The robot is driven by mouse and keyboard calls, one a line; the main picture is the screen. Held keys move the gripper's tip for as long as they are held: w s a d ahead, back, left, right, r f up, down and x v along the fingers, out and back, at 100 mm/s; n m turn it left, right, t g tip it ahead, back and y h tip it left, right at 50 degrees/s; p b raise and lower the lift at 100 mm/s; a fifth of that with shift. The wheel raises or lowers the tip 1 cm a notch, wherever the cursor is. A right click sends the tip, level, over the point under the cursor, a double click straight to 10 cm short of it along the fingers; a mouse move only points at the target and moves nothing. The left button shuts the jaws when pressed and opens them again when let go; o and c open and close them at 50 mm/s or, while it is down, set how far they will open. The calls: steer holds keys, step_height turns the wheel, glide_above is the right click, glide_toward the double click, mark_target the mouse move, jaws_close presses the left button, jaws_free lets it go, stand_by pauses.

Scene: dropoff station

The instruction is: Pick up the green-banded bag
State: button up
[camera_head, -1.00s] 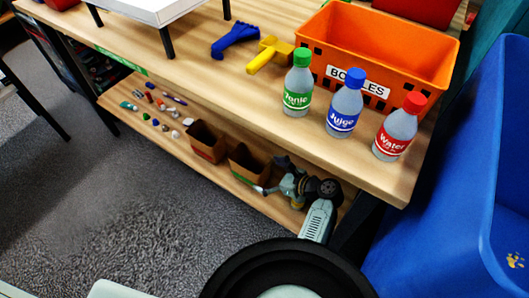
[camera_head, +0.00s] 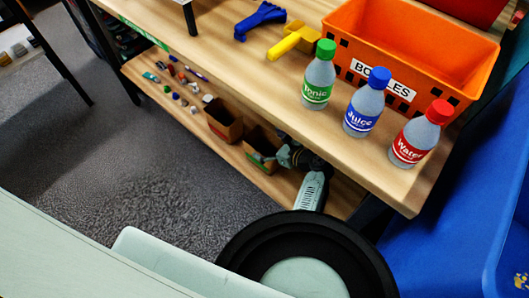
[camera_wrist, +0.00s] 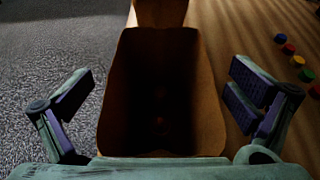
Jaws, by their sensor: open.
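Two open-topped brown bags stand on the lower shelf. The left bag (camera_head: 223,121) is free of the arm. In the wrist view this nearer bag (camera_wrist: 204,105) stands between the spread fingers of my gripper (camera_wrist: 163,82), with a gap on each side. Its inside is dark, with faint reddish shapes low down. The other bag (camera_wrist: 160,13) shows behind it at the top. My gripper is open and holds nothing.
The wooden table top (camera_head: 330,150) overhangs the shelf. It carries the tonic bottle (camera_head: 319,77), juice bottle (camera_head: 366,104), water bottle (camera_head: 420,136) and orange bin (camera_head: 425,45). Small coloured items (camera_head: 178,84) lie left on the shelf. A blue bin (camera_head: 460,220) stands right.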

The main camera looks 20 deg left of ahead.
steer(key=shift+x, duration=0.85)
steer(key=c, duration=1.2)
